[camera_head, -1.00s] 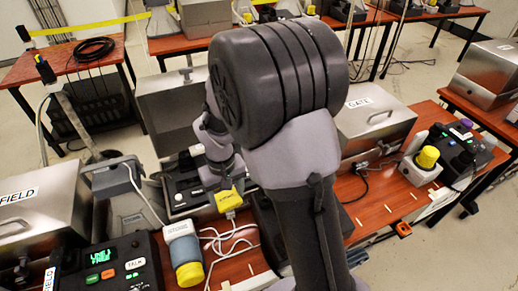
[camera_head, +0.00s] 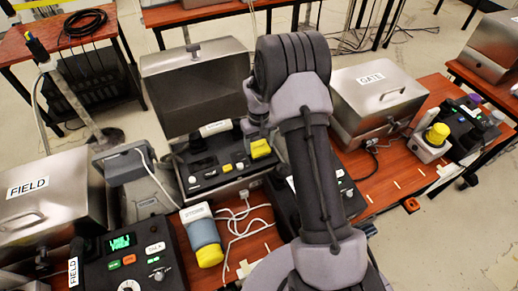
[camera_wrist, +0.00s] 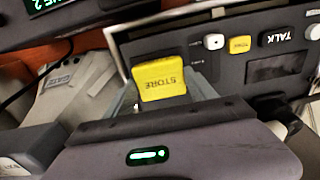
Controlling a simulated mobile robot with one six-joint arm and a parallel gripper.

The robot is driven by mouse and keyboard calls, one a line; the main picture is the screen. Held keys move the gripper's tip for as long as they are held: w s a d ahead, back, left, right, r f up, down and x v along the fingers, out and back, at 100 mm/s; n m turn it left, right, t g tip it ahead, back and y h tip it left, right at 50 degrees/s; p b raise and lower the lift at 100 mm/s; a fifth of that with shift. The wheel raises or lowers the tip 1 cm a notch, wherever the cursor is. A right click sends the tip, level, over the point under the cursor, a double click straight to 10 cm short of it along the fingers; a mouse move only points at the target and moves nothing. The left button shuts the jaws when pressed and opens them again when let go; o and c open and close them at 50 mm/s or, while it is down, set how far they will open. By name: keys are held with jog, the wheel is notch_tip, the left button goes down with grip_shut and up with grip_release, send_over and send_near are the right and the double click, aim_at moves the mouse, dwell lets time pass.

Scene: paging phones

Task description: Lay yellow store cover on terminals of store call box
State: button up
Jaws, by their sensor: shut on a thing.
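The yellow store cover (camera_wrist: 160,80), a block marked STORE, is between the fingers of my gripper (camera_wrist: 165,95) in the wrist view. My gripper (camera_head: 257,132) is shut on it. In the head view the cover (camera_head: 261,148) is at the right end of the black panel of the open store call box (camera_head: 190,100). In the wrist view the panel (camera_wrist: 215,20) lies just beyond the cover, with a yellow STORE button (camera_wrist: 240,44) to its right. I cannot tell whether the cover touches the box. The terminals are not visible.
A closed FIELD box (camera_head: 45,215) stands left and a closed GATE box (camera_head: 380,100) right. A blue-grey cylinder with a yellow end (camera_head: 205,240), white cables (camera_head: 240,222) and the FIELD desk phone (camera_head: 120,262) lie in front.

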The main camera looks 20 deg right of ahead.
jog(key=shift+f, duration=0.6)
jog(key=shift+r, duration=0.15)
jog(key=o, duration=1.5)
